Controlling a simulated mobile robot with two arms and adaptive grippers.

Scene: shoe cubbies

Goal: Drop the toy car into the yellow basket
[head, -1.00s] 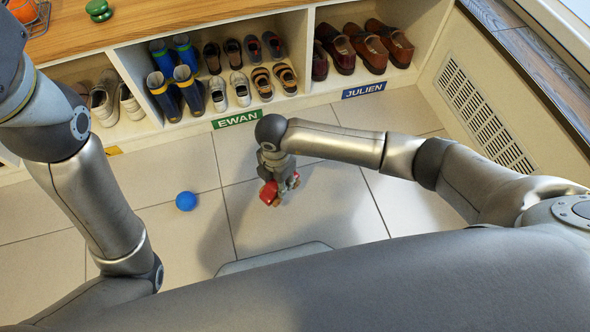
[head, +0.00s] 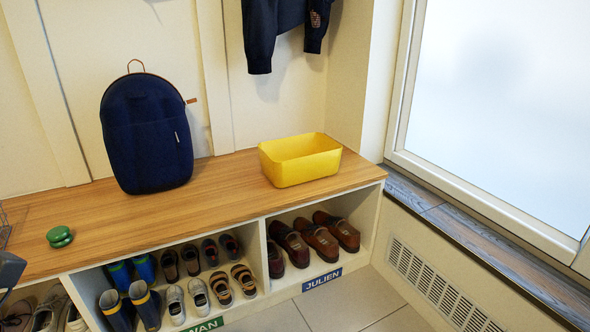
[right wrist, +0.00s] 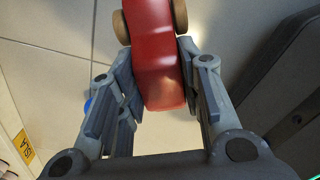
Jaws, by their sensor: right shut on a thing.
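The red toy car (right wrist: 157,45) with tan wheels shows in the right wrist view. My right gripper (right wrist: 160,70) is shut on it, with one finger on each side of its body. The floor tiles lie behind it. The yellow basket (head: 302,165) stands upright on the wooden bench top in the head view, towards its right end. The part of its inside that I see looks empty. The car and my right gripper are not in the head view. My left gripper is in neither view.
A dark blue backpack (head: 147,133) stands on the bench top (head: 215,205) left of the basket, and a green object (head: 59,237) lies at the left. Shoes fill the cubbies below. A dark jacket (head: 285,28) hangs above the basket. Bench surface around the basket is clear.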

